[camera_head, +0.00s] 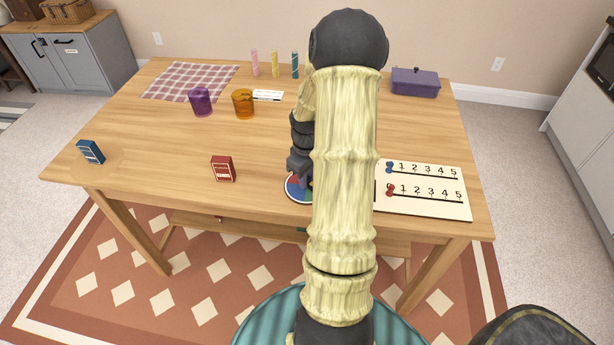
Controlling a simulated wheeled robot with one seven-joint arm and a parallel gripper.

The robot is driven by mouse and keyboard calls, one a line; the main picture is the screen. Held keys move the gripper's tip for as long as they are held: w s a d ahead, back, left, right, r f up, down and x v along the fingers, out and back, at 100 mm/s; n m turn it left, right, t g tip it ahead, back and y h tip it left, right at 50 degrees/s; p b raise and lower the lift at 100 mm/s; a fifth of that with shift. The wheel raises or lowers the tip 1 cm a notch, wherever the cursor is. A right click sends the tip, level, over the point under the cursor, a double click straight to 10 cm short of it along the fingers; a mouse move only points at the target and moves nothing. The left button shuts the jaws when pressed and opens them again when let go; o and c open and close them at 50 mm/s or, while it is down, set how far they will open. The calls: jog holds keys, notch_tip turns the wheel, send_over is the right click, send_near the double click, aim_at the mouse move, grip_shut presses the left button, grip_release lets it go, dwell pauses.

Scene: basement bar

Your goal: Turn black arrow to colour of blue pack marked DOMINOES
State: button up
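A blue pack (90,152) stands near the left edge of the wooden table; its marking is too small to read. A round spinner board (296,194) lies near the table's front edge, mostly behind my arm. Blue and red parts and a pale rim of it show. The black arrow is hidden from view. My gripper (301,178) points down over the board, partly behind my arm. I cannot tell whether its fingers are open or touch the arrow.
A red pack (223,169) stands left of the board. A white score board (430,206) with blue and red pegs lies to the right. Purple (200,103) and orange (243,104) glasses, a checked cloth (190,82), several small bottles and a purple box (415,83) are farther back.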

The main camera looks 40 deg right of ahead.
grip_shut()
jog(key=shift+m, duration=0.3)
jog(key=m+p, duration=0.2)
jog(key=m, duration=0.1)
jog(key=shift+r, duration=0.15)
jog(key=m+p, duration=0.1)
jog(key=m, duration=0.3)
jog(key=shift+m+p, duration=0.35)
jog(key=shift+m, duration=0.05)
jog(key=m+p, duration=0.1)
jog(key=m, duration=0.3)
jog(key=shift+m+p, duration=0.3)
jog(key=shift+p, duration=0.05)
jog(key=m+p, duration=0.1)
jog(key=m, duration=0.3)
jog(key=shift+m+p, duration=0.3)
jog(key=shift+m, duration=0.1)
